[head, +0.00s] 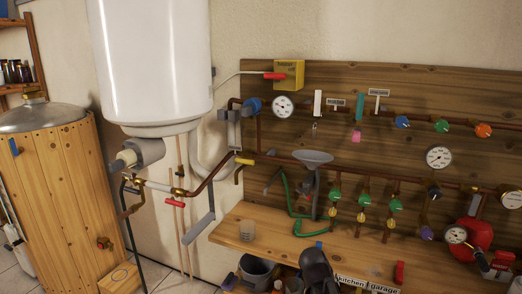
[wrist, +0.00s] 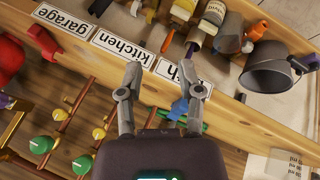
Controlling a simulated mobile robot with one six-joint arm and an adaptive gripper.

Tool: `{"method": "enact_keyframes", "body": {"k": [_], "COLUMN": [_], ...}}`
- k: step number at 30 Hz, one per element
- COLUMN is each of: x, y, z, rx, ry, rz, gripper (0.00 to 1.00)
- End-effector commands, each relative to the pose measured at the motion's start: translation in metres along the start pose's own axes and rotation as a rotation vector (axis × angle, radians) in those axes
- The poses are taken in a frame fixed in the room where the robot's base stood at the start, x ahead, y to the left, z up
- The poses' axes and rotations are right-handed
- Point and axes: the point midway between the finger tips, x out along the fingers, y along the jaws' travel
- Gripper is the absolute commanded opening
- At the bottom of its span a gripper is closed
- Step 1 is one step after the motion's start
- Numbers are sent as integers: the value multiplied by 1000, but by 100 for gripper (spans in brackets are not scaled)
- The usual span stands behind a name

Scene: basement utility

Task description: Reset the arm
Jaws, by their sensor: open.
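My gripper (wrist: 172,78) is open and empty in the wrist view, its two fingers apart over the front edge of the wooden bench (wrist: 258,128). Between and beyond the fingers are white labels, one reading "kitchen" (wrist: 124,46), another "garage" (wrist: 62,20); a third is partly hidden by a finger. A small blue item (wrist: 180,107) lies near the right finger, and I cannot tell whether they touch. In the head view, a dark part of my arm shows at the bottom centre, in front of the bench; the fingertips cannot be made out there.
A wooden board (head: 400,85) carries pipes, gauges and coloured valve knobs behind the bench (head: 290,232). A white tank (head: 155,60) hangs left.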

Motion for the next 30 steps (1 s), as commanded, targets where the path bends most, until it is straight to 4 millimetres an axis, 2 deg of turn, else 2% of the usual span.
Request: {"method": "enact_keyframes", "body": {"k": [1, 6, 18, 30], "x": [-1, -6, -25, -57], "y": [-3, -19, -42, -29], "z": [16, 51, 97, 86], "rx": [4, -1, -32, -36], "ry": [-48, -175, -334, -342], "rz": [-47, -192, -422, -437], "gripper": [47, 47, 47, 47]}}
